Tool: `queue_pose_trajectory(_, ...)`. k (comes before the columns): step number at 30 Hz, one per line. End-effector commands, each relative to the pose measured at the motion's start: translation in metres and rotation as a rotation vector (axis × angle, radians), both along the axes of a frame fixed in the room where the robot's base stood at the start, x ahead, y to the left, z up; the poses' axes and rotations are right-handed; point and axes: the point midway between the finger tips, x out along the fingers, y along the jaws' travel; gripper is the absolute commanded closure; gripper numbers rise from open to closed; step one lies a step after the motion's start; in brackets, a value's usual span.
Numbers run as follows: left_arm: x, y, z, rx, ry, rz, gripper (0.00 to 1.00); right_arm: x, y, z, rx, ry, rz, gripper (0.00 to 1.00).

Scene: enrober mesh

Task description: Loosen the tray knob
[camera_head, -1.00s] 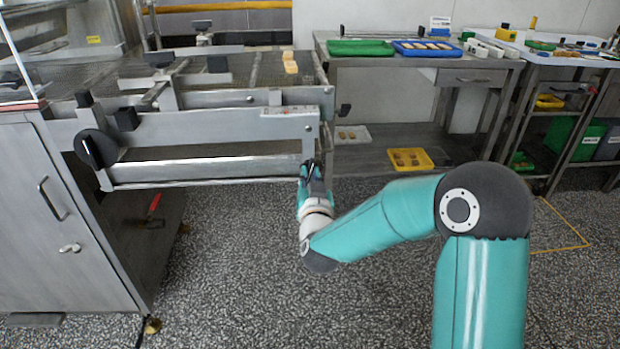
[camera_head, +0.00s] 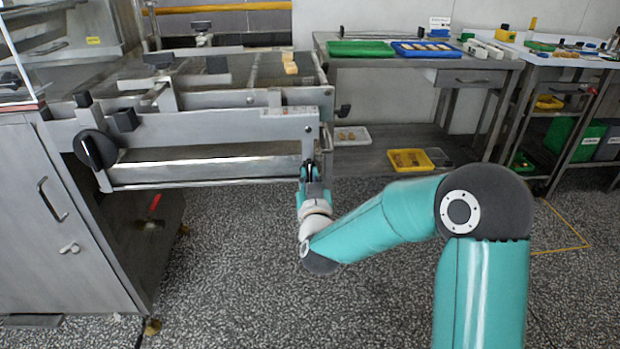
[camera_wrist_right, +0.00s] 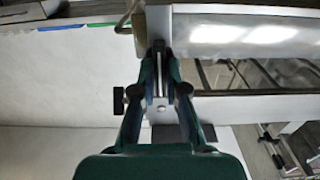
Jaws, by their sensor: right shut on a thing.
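My right gripper (camera_head: 309,172) is at the right front end of the steel enrober frame, just below its front rail (camera_head: 215,128). In the right wrist view the two fingers (camera_wrist_right: 161,78) are close together, with a narrow strip of metal between them. They are shut on the tray knob at the frame's end; the fingers and rail hide most of it, so its turn cannot be read. The long drip tray (camera_head: 205,172) lies under the rail, left of the gripper. My left gripper is not in view.
A large black hand wheel (camera_head: 96,149) sits at the rail's left end. A small black knob (camera_head: 343,111) sticks out right of the frame. A steel table (camera_head: 500,66) with green and blue trays stands behind. The speckled floor in front is clear.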

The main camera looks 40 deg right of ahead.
Motion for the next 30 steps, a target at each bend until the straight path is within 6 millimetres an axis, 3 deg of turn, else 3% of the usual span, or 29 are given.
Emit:
queue_pose_trajectory(4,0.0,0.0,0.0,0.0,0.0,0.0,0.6,0.0,0.001,-0.001,-0.001,0.003,0.002,1.0)
queue_pose_trajectory(5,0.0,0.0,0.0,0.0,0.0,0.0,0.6,0.0,0.001,-0.001,-0.001,0.003,0.002,0.86)
queue_pose_trajectory(9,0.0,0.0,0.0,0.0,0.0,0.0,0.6,0.0,0.001,-0.001,-0.001,0.002,0.002,0.63)
queue_pose_trajectory(20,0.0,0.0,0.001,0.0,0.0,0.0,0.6,-0.002,0.002,0.0,-0.001,-0.001,0.001,0.62)
queue_pose_trajectory(30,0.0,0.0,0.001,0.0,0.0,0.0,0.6,-0.041,0.027,-0.001,0.0,0.001,0.004,0.62)
